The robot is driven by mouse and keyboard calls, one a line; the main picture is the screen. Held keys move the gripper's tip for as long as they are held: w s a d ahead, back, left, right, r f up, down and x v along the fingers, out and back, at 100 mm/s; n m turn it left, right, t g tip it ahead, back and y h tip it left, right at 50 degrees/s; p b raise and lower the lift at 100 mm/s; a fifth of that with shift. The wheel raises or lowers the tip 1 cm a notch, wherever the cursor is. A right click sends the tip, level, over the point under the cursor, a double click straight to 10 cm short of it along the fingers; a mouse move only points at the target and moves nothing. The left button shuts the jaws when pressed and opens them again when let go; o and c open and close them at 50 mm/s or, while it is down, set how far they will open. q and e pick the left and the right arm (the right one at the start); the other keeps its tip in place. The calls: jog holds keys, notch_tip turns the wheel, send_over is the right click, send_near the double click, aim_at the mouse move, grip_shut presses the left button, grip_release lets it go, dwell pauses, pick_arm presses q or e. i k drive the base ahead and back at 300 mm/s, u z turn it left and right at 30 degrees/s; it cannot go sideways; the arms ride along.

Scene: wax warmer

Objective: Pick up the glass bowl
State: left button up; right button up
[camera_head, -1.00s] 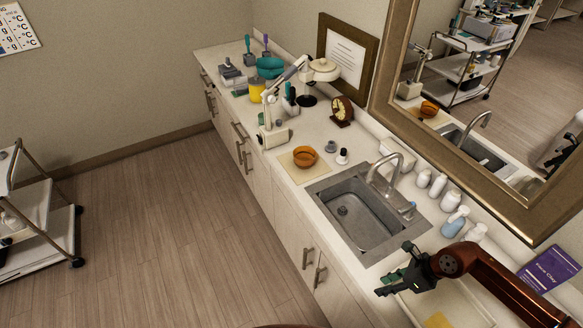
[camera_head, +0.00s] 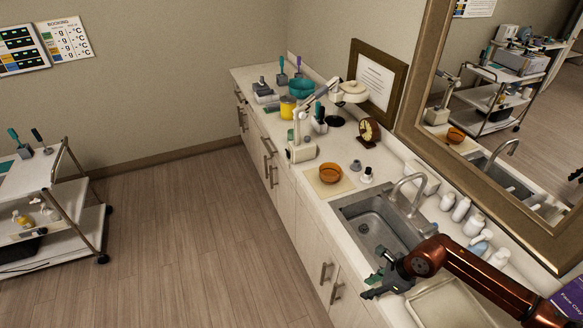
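The amber-orange glass bowl (camera_head: 330,173) sits upright on a pale square mat (camera_head: 318,189) on the white counter, left of the sink. Its reflection shows in the mirror. My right gripper (camera_head: 369,287) hangs near the counter's front edge, below the near end of the sink in the picture. It is well apart from the bowl, with the sink between them. Its fingers look spread and empty, though they are small here. My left gripper is not in view.
The sink (camera_head: 376,224) and faucet (camera_head: 408,190) lie right of the bowl. A small dark-and-white bottle (camera_head: 367,175) and a white lamp (camera_head: 301,150) stand close to it. A tray (camera_head: 448,305) lies under my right arm. A cart (camera_head: 52,215) stands left; the floor between is clear.

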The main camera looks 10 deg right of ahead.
aim_at(329, 172)
jog(key=u, duration=0.7)
jog(key=i, duration=2.65)
jog(key=z, duration=1.5)
jog(key=i, duration=0.65)
jog(key=z, duration=0.6)
